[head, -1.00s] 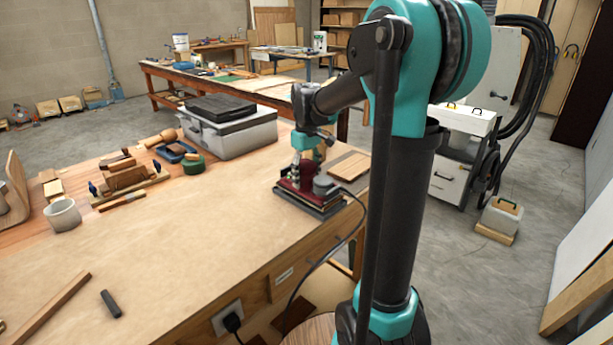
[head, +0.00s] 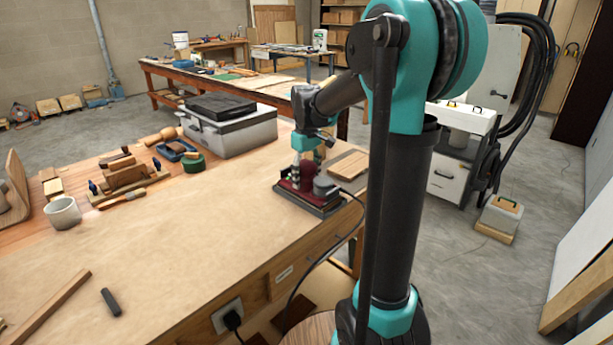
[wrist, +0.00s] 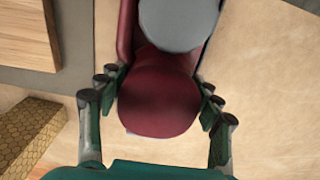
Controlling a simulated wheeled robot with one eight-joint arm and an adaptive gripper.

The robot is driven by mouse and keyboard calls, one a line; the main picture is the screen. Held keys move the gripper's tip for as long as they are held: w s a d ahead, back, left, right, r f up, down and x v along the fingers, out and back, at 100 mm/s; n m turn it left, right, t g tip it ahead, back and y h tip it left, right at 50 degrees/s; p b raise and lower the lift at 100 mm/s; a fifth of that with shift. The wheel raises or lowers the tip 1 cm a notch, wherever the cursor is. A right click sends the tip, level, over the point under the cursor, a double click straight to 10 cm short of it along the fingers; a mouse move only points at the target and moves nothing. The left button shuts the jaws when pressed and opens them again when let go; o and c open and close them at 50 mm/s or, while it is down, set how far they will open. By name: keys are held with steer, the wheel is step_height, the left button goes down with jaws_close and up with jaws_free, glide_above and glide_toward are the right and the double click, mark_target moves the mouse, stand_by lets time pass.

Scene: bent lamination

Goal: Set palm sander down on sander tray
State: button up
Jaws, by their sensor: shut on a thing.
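The palm sander (head: 297,190) is dark red with a grey round part and a dark flat base, near the right edge of the workbench. My gripper (head: 298,168) is above it and shut on its body. In the wrist view the sander's rounded red body (wrist: 158,103) sits between the fingers of my gripper (wrist: 160,92), with the grey disc (wrist: 178,22) beyond. A dark flat layer (head: 322,211) shows under the sander. I cannot tell whether it is the sander's base or the sander tray, nor whether the sander touches what is below.
Wooden boards (head: 349,164) lie just behind the sander. A grey toolbox (head: 235,135) stands at the back of the bench. A plane (head: 125,178), a pot (head: 63,213) and a dark bar (head: 111,302) lie left. A cord runs off the bench's front edge. The bench middle is clear.

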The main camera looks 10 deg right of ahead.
mark_target(307, 165)
steer(key=shift+f, duration=0.5)
stand_by(0.7)
steer(key=o, duration=1.6)
steer(key=shift+o, duration=1.4)
steer(key=shift+r, duration=0.1)
steer(key=shift+r, duration=3.4)
